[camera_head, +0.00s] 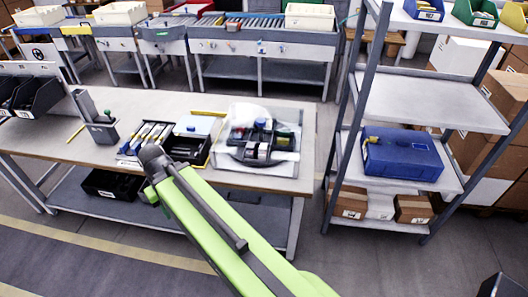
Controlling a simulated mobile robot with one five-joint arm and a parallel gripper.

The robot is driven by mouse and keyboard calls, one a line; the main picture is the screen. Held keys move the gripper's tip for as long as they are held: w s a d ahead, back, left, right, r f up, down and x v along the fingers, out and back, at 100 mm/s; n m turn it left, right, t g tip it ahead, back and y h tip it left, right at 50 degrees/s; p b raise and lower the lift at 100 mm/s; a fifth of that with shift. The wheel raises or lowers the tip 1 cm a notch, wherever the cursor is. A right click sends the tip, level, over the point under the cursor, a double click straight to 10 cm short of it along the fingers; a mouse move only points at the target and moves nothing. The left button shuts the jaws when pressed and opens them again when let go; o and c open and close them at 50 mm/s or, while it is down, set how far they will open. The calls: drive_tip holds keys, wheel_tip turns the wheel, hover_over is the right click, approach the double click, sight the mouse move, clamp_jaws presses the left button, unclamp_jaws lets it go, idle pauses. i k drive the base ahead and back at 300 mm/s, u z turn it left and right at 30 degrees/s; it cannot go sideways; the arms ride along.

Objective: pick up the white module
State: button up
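A work table (45,122) carries several small items, and I cannot tell for certain which is the white module. A pale white-blue box-shaped item (200,124) with a blue knob sits near the table's middle. To its right, a clear, whitish tray or cover (284,167) holds several dark parts, some with white, blue and green areas. My green arm (215,235) reaches from the bottom edge up to the table's front edge. It ends in view at a dark joint (151,157), which overlaps the items behind it. I cannot make out my gripper or its fingers.
A black-and-white slotted rack (144,138) stands left of the pale item. A grey stand (102,128) and dark bins (35,93) are further left. A metal shelf (425,101) with a blue case (403,155) stands right, across a floor gap. A roller conveyor (262,45) runs behind.

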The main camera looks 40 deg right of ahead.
sight(263, 147)
drive_tip(key=i, duration=0.95)
drive_tip(key=u, duration=0.05)
